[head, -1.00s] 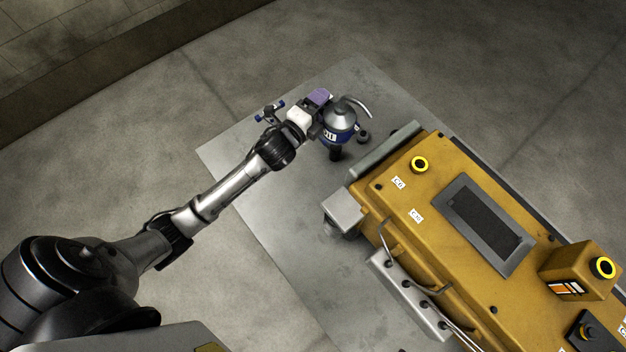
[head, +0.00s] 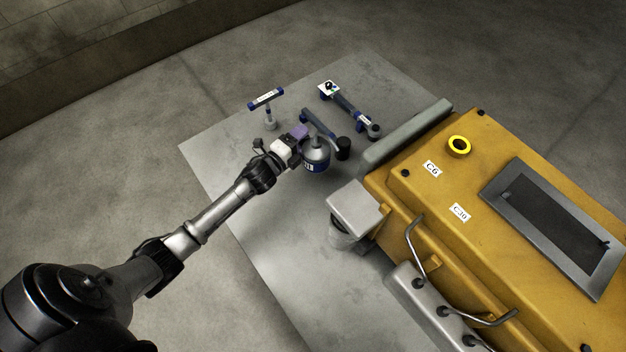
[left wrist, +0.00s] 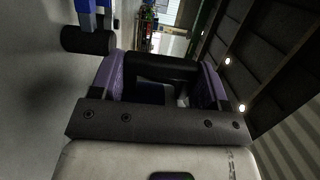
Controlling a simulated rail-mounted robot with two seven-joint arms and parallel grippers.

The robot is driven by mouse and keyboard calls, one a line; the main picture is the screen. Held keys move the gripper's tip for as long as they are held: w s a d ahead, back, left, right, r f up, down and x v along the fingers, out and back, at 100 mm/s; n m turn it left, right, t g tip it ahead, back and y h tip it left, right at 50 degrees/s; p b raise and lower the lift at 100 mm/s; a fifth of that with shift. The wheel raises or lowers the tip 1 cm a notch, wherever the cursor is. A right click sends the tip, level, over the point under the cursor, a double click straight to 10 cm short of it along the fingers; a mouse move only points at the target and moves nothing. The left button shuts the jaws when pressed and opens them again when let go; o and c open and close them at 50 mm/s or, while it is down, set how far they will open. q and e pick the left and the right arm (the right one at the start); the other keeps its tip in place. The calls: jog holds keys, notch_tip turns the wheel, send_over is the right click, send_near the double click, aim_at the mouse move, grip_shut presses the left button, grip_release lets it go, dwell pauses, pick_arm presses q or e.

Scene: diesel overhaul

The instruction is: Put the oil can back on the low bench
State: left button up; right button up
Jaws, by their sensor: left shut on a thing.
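The oil can (head: 316,160), with a grey domed top and a blue body with a white label, is in my left gripper (head: 299,135) in the head view. The gripper's purple fingers are shut on it at its left side. In the left wrist view the fingers (left wrist: 160,82) stand on both sides of a dark part; most of the can is hidden there. The can is over a wide grey plate (head: 260,205), which may be the low bench. I cannot tell whether the can touches it. My right gripper is not in view.
Around the can lie a blue T-handled tool (head: 266,98), a long blue-and-grey tool (head: 346,104) and a blue bar (head: 318,122) close behind it, by a black cylinder (head: 343,148). The yellow engine (head: 440,190) stands to the right. The plate's near part is clear.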

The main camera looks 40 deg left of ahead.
pick_arm(q)
notch_tip(320, 180, down, 10)
jog(key=b, duration=0.6)
jog(key=shift+a+f, duration=0.1)
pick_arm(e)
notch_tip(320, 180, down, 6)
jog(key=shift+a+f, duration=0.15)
pick_arm(q)
jog(key=shift+f, duration=0.15)
jog(key=o, duration=1)
jog(key=shift+r, duration=0.25)
jog(key=s+p, duration=0.1)
jog(key=s, duration=0.2)
jog(key=s+p, duration=0.2)
jog(key=s, duration=0.2)
jog(key=s+p, duration=0.1)
jog(key=s, duration=0.2)
jog(key=shift+s+a, duration=0.15)
jog(key=shift+a, duration=0.15)
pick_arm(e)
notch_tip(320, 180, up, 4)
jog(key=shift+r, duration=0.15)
pick_arm(q)
jog(key=shift+s+p, duration=0.35)
jog(key=shift+s, duration=0.55)
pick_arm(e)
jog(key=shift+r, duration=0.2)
